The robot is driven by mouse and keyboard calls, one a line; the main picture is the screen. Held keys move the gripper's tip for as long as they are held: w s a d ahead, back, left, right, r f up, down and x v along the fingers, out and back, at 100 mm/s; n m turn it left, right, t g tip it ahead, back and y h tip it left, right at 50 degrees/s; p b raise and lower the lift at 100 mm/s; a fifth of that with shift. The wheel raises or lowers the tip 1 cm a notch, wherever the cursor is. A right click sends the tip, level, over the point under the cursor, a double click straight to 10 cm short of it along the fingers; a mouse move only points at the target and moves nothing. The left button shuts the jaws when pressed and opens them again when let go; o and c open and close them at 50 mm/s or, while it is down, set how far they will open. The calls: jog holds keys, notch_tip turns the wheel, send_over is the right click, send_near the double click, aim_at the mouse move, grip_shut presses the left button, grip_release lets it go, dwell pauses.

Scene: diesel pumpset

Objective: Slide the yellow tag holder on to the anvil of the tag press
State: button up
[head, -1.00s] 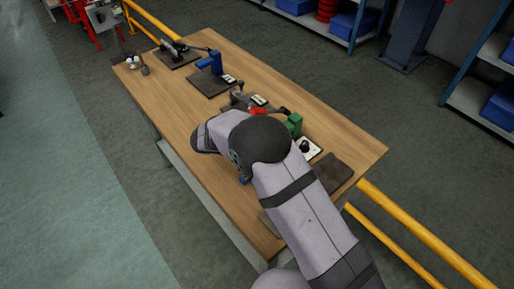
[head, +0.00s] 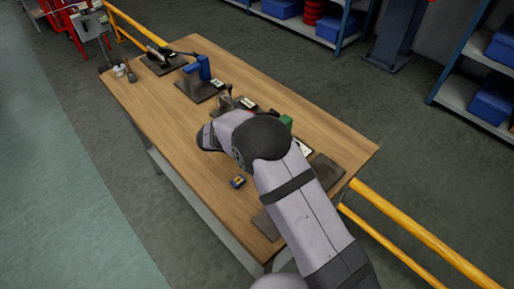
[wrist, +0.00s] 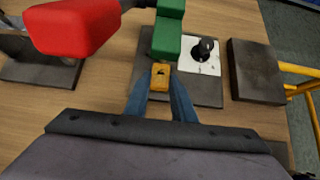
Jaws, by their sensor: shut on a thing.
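In the wrist view my gripper (wrist: 160,92) has its two blue fingers shut on the yellow tag holder (wrist: 160,76), a small block with a dark mark on top. The holder is over the dark base plate of the green press (wrist: 168,30), with its far end close to the green body. I cannot tell whether it touches the anvil, which is hidden. In the head view only a bit of the green press (head: 286,121) shows behind my arm, and my gripper and the holder are hidden there.
A white plate with a black knob (wrist: 205,48) lies right of the green press, then a bare dark plate (wrist: 256,72). A blue press (head: 198,70) stands farther along the bench. A small blue-and-yellow object (head: 238,182) lies near the front edge.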

jog(key=shift+w+d, duration=0.7)
jog(key=shift+d, duration=0.05)
dwell(0.3)
jog(key=shift+f, duration=0.15)
dwell(0.6)
jog(key=o, duration=0.9)
jog(key=shift+p+v, duration=1.6)
jog(key=shift+v, duration=1.4)
